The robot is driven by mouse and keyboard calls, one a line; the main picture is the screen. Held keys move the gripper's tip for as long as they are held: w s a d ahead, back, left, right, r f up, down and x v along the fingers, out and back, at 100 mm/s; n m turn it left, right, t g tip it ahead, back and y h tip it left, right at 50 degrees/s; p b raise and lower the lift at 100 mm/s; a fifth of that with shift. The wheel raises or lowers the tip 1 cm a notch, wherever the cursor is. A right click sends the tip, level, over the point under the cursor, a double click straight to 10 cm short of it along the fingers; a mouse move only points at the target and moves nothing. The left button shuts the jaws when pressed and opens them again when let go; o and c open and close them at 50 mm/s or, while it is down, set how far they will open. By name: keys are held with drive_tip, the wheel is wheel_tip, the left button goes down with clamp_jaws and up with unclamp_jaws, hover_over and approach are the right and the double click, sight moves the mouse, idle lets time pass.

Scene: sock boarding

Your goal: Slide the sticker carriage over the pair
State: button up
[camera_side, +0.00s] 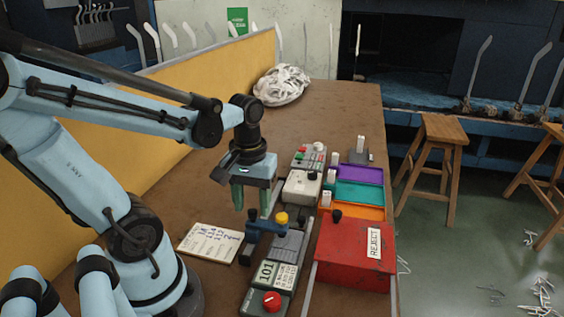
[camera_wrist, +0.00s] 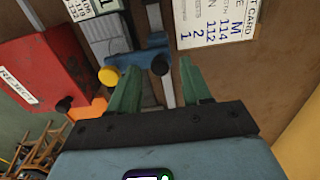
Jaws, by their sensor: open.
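The sticker carriage (camera_side: 265,229) looks like a blue bar with a yellow knob (camera_side: 281,218) and a dark knob (camera_side: 252,214). It also shows in the wrist view (camera_wrist: 132,72). A grey ribbed piece (camera_side: 287,246), perhaps the pair, lies beside the carriage, and also shows in the wrist view (camera_wrist: 104,34). My gripper (camera_side: 251,211) is open, with its green fingers pointing down over the carriage's dark-knob end. In the wrist view the dark knob (camera_wrist: 159,66) appears between the fingertips; I cannot tell whether they touch it.
A red REJECT bin (camera_side: 340,252) stands right of the carriage, with orange, teal (camera_side: 358,192) and purple trays behind it. A panel reading 101 (camera_side: 268,273) with a red knob is in front. A written card (camera_side: 210,243) lies left. A white heap (camera_side: 281,85) lies at the back.

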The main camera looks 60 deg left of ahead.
wheel_tip(320, 180, up, 11)
drive_tip(key=shift+r, duration=0.2)
idle(0.5)
drive_tip(key=w+d+f+m+t, duration=0.6)
drive_tip(key=m+t, duration=0.1)
drive_tip(key=m, duration=0.2)
drive_tip(key=shift+w+d+f, duration=0.35)
drive_tip(key=shift+w+d, duration=0.05)
